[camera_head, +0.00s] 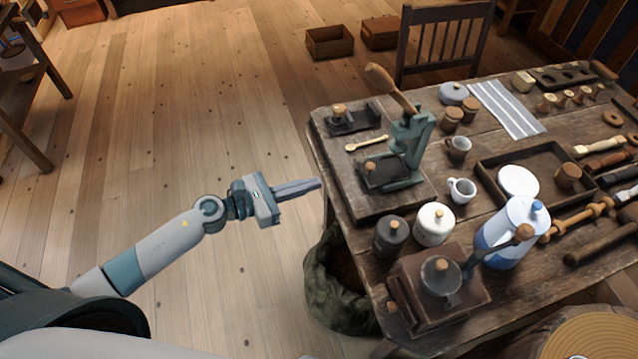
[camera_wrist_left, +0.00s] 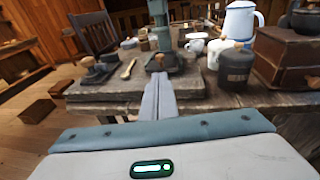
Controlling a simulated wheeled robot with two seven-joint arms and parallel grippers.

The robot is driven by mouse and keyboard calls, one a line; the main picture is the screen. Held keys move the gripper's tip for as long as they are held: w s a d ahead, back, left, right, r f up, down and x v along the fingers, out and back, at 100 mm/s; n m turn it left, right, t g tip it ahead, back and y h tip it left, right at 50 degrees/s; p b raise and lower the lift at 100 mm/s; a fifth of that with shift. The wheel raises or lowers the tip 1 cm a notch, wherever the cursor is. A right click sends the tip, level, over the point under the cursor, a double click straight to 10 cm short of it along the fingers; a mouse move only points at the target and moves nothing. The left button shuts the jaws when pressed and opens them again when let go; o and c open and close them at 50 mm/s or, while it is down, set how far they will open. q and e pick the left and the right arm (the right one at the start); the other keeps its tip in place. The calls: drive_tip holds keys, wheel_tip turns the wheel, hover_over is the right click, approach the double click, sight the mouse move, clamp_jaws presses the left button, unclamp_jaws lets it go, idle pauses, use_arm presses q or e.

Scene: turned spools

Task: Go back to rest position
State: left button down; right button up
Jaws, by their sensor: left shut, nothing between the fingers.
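My left gripper (camera_head: 318,184) is shut and empty. In the head view it is held out over the wooden floor, just left of the table's left edge, with its fingers pointing right. In the left wrist view its closed fingers (camera_wrist_left: 159,100) point toward the board and the green press on the table. The fingers look apart from the things on the table, though the exact gap is hard to tell. My right gripper does not show in either view.
The wooden table (camera_head: 330,153) holds a green lever press (camera_head: 410,135), jars (camera_head: 391,237), mugs (camera_head: 461,190), a coffee grinder (camera_head: 440,295) and a blue-white pitcher (camera_head: 508,232). A sack (camera_head: 335,290) stands beside it. A chair (camera_head: 443,42) is behind.

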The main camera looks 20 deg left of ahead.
use_arm(q)
drive_tip(key=shift+s+a+r, duration=0.1)
drive_tip(key=shift+a, duration=0.05)
idle(0.5)
drive_tip(key=s+a+f+n+y, duration=0.35)
drive_tip(key=f+n, duration=0.55)
drive_tip(key=f, duration=0.3)
drive_tip(key=s+a+f+n+y, duration=0.3)
drive_tip(key=a+f+n, duration=0.2)
drive_tip(key=f+n, duration=0.45)
drive_tip(key=s+a+f+n+y, duration=0.35)
drive_tip(key=f+n, duration=0.45)
drive_tip(key=f, duration=0.5)
drive_tip(key=s+f+n+g+y, duration=0.2)
drive_tip(key=s+f+n+g, duration=0.45)
drive_tip(key=s+f, duration=0.8)
drive_tip(key=s+d+f+n+g, duration=0.2)
drive_tip(key=s+n, duration=0.3)
drive_tip(key=s, duration=0.7)
drive_tip(key=s+d+f+n+g, duration=0.1)
drive_tip(key=s+f+n, duration=0.3)
drive_tip(key=s, duration=0.8)
drive_tip(key=shift+s+d+n+g, duration=0.15)
drive_tip(key=shift+d+n+g, duration=0.3)
drive_tip(key=shift+d, duration=0.35)
